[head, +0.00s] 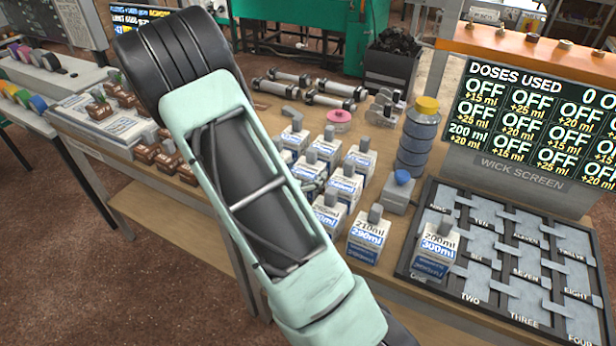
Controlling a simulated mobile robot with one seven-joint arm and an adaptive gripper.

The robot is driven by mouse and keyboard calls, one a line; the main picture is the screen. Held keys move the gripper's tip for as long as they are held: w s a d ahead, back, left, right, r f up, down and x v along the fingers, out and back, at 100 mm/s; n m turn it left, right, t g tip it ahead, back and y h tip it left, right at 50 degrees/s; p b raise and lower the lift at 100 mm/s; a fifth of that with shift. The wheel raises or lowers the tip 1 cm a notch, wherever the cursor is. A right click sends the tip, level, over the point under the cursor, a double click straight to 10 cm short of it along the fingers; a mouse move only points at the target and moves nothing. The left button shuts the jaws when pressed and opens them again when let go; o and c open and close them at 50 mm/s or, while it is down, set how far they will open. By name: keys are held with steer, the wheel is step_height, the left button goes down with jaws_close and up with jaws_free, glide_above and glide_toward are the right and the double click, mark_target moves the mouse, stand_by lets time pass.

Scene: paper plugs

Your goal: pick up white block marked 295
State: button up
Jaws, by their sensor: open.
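Several white blocks with blue label bands and grey top stems stand in a cluster on the wooden table, in the middle of the head view. The front one (368,240) reads 290ml on its band. Another (437,248) reads 300ml and stands on the dark tray at the right. Labels on the blocks farther back (345,187) are too small or covered to read, so I cannot tell which one is marked 295. My mint-green arm crosses in front of the cluster and hides its left side. I cannot make out my gripper.
The dark tray (412,226) has numbered grey slots. A blue bottle with a yellow cap (418,135) and a grey block with a blue knob (398,192) stand beside the cluster. A screen (545,125) rises behind the tray. Metal cylinders (330,92) lie farther back.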

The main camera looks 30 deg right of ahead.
steer(key=shift+w+d+f, duration=0.2)
steer(key=shift+w+d, duration=0.05)
steer(key=shift+d, duration=0.1)
steer(key=shift+c, duration=0.2)
steer(key=c, duration=1)
steer(key=shift+c, duration=1.2)
steer(key=shift+r, duration=0.15)
